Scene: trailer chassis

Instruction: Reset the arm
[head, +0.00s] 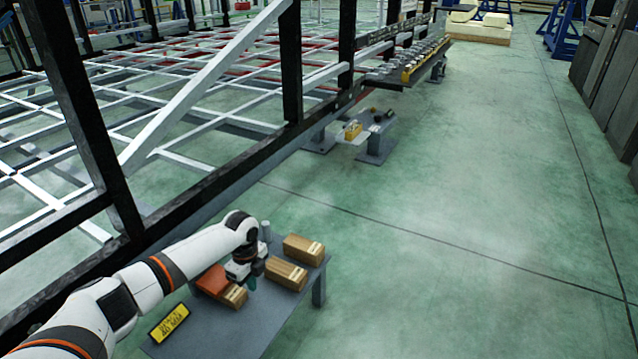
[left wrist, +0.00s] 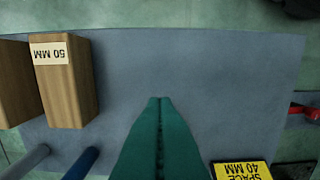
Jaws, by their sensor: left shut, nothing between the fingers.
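My left arm reaches in from the left in the head view. My left gripper (head: 250,284) hangs over the small grey table (head: 262,325), among the wooden blocks. In the left wrist view its green fingers (left wrist: 160,101) are pressed together with nothing between them, over bare tabletop (left wrist: 200,75). A wooden block labelled 50 MM (left wrist: 65,85) lies to the left of the fingers, apart from them. My right gripper is not in view.
On the table are wooden blocks (head: 303,250) (head: 285,273) (head: 234,296), a red-orange piece (head: 212,281) and a yellow SPACE 40 MM sign (head: 169,323). The black trailer frame (head: 215,185) runs along the left. Open green floor (head: 470,200) lies to the right.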

